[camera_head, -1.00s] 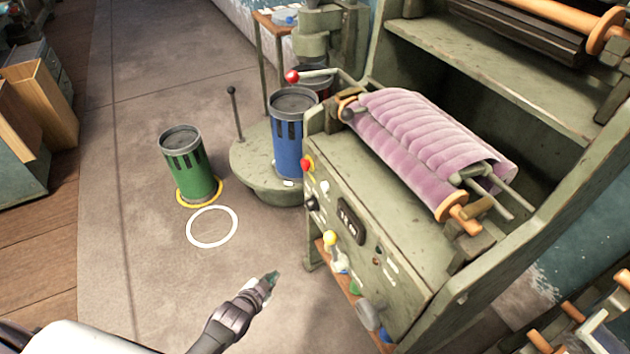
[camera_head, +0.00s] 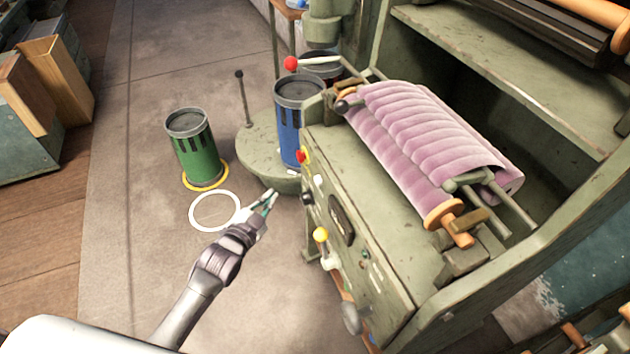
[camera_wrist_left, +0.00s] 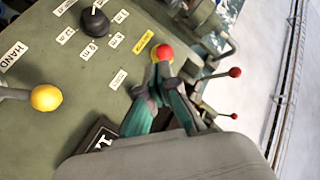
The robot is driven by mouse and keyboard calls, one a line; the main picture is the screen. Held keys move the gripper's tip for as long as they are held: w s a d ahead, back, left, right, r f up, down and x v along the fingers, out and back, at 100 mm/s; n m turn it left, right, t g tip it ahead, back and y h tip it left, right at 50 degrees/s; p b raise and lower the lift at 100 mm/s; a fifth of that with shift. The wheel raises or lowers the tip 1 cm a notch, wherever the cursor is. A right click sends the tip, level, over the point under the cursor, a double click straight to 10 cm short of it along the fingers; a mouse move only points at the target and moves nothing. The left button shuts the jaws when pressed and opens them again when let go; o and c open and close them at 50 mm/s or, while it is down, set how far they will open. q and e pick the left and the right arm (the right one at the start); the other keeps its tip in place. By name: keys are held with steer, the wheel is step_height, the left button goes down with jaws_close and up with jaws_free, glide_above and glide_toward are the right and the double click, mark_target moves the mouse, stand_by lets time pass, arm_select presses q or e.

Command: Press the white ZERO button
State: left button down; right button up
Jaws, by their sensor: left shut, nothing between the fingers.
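The control panel (camera_head: 345,240) on the front of the green machine carries a small white button (camera_head: 319,181), just below a red button (camera_head: 302,156). I cannot read ZERO on it. My left gripper (camera_head: 271,197) is shut and empty, left of the panel and apart from it in the head view. In the left wrist view the shut gripper (camera_wrist_left: 160,72) lies across the panel, its tips overlapping the red knob (camera_wrist_left: 165,51). A small white label (camera_wrist_left: 118,79) shows beside the fingers. No white button is visible there; the fingers may hide it. My right gripper is not in view.
A black knob (camera_wrist_left: 95,23) and a yellow-ended HAND lever (camera_wrist_left: 47,97) sit on the panel. A blue can (camera_head: 290,125) stands on a round green base near the machine; a green can (camera_head: 195,148) stands left. Open floor (camera_head: 130,240) lies left.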

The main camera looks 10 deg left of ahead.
mark_target(318, 181)
arm_select(q)
steer(key=w+d+b, duration=0.2)
steer(key=w+d, duration=0.3)
steer(key=d, duration=0.2)
steer(key=shift+d+b, duration=0.15)
steer(key=shift+b, duration=0.15)
steer(key=shift+d, duration=0.1)
stand_by(1.3)
steer(key=shift+w+d, duration=0.2)
steer(key=shift+d, duration=0.05)
steer(key=shift+w+d, duration=0.3)
steer(key=shift+d, duration=0.1)
stand_by(0.7)
steer(key=shift+s+a, duration=0.1)
steer(key=shift+a, duration=0.05)
steer(key=shift+s+a+p, duration=0.45)
steer(key=shift+a+p, duration=0.15)
